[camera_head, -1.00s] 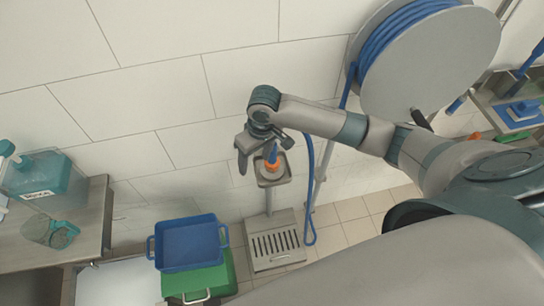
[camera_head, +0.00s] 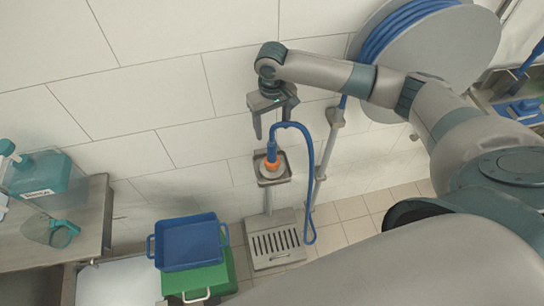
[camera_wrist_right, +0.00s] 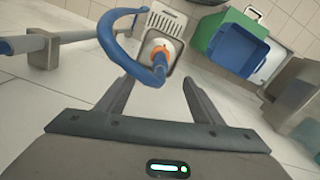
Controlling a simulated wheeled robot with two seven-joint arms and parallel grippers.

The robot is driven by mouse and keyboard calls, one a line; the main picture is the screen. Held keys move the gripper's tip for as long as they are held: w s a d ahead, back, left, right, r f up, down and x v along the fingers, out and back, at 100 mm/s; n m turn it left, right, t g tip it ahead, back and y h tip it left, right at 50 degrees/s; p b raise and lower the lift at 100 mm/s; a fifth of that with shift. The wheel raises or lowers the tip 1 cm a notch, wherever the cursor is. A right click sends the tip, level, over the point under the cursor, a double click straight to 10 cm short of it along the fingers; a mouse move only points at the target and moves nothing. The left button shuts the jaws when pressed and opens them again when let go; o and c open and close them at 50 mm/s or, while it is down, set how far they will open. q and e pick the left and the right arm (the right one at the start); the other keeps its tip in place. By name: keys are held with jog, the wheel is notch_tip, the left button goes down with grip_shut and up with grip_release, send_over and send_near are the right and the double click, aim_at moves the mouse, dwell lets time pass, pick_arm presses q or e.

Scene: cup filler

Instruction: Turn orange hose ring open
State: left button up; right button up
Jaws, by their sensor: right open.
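The orange hose ring (camera_head: 272,164) sits around the end of the blue hose (camera_head: 309,160), above a round light piece on a small metal holder (camera_head: 283,181). The ring also shows in the right wrist view (camera_wrist_right: 160,54), partly behind the hose's curve. My right gripper (camera_head: 272,126) is open and empty, above and apart from the ring, pointing down. In the right wrist view its two fingers (camera_wrist_right: 158,92) reach toward the holder, with the hose crossing between and beyond them. My left gripper is not in view.
The hose loops down right of the holder; a large grey hose reel (camera_head: 430,65) hangs at upper right. A metal pipe (camera_head: 322,165) stands beside the holder. A blue crate (camera_head: 188,243) on a green crate (camera_head: 200,281) stands left of the floor grate (camera_head: 275,244). A metal counter (camera_head: 95,220) is at left.

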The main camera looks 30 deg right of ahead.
aim_at(272, 143)
notch_tip(272, 143, down, 9)
jog(key=shift+f, duration=0.1)
notch_tip(272, 143, down, 7)
jog(key=b, duration=0.7)
jog(key=shift+r, duration=0.2)
jog(key=shift+f+b, duration=0.75)
jog(key=shift+b, duration=0.05)
jog(key=c, duration=1)
